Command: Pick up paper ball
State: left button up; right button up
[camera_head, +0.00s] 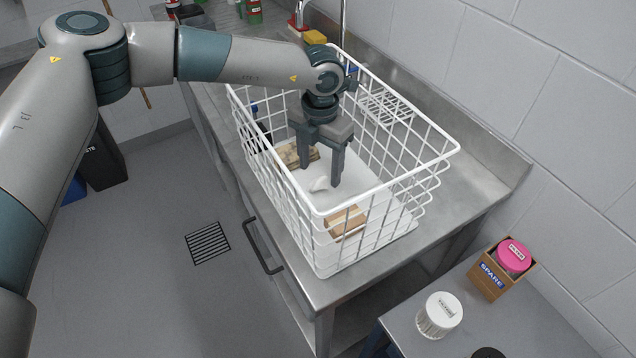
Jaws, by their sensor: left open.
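A small white crumpled paper ball (319,184) lies on the white floor inside the white wire basket (447,153). My left gripper (321,177) reaches down into the basket from above, pointing downward. Its two fingers are apart, and the paper ball shows between and slightly below them. From this view I cannot tell whether a finger touches the ball. My right gripper does not show.
The basket stands on a steel counter (480,190) against a tiled wall. In it are a brown block (346,222) at the near end and a tan item (296,154) behind. A lower table holds a white-lidded jar (439,315) and a cardboard SPARE box (490,282).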

aim_at(318, 178)
pick_arm(q)
jog(key=shift+f+p, duration=0.35)
jog(key=shift+p, duration=0.1)
jog(key=f+p, duration=0.2)
jog(key=f, duration=0.1)
jog(key=shift+w+a+f, duration=0.2)
jog(key=shift+f, duration=0.6)
jog(key=c, duration=1.1)
